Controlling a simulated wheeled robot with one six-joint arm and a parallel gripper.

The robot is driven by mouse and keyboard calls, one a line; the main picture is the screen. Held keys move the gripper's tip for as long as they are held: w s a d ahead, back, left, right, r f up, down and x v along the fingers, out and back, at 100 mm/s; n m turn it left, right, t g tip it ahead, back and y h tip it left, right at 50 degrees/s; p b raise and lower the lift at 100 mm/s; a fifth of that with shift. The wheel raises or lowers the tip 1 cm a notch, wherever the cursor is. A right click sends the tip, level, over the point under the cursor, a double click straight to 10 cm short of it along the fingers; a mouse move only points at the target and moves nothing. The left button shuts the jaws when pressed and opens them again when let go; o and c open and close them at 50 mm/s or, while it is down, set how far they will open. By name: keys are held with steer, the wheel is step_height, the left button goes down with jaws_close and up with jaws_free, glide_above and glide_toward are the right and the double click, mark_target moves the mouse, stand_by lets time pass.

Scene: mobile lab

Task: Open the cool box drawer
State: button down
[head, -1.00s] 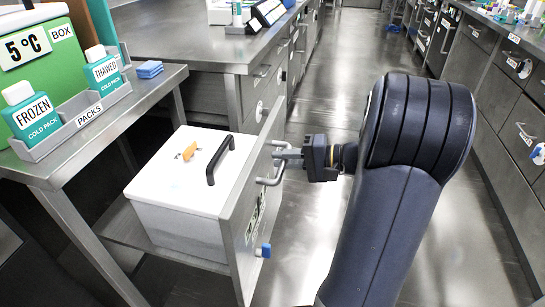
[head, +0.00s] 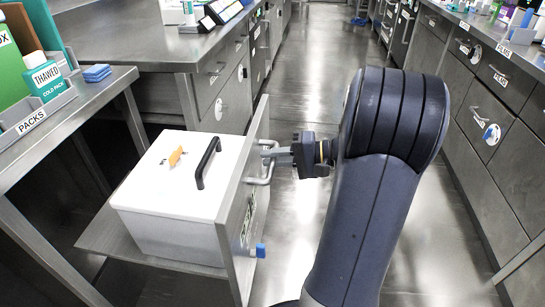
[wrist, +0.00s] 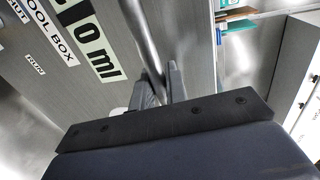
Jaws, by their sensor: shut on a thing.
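The cool box drawer (head: 240,215) stands pulled out from under the steel bench, its front panel facing right. A white cool box (head: 170,205) with a black handle and an orange piece on its lid sits in it. My gripper (head: 274,156) is shut on the drawer's bar handle (head: 268,176). In the wrist view, the fingers (wrist: 160,88) close around the handle bar (wrist: 141,38). The drawer front (wrist: 95,85) there carries a "COOL BOX" label and larger letters, partly cut off. A blue knob (head: 260,250) sits low on the panel.
The bench (head: 100,108) at left holds a packs tray (head: 35,112), a "THAWED" cold pack (head: 43,78) and blue pads (head: 97,73). Another steel counter (head: 150,45) stands behind. Drawer cabinets (head: 470,105) line the right. The aisle floor (head: 300,80) between is clear.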

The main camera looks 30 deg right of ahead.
steer(key=c, duration=1.5)
jaws_free()
steer(key=p+v, duration=0.3)
steer(key=v, duration=0.7)
steer(key=shift+s+d, duration=0.25)
steer(key=shift+d, duration=0.05)
steer(key=shift+w+a, duration=0.1)
steer(key=b+x, duration=0.3)
steer(key=x, duration=0.8)
steer(key=shift+r, duration=0.1)
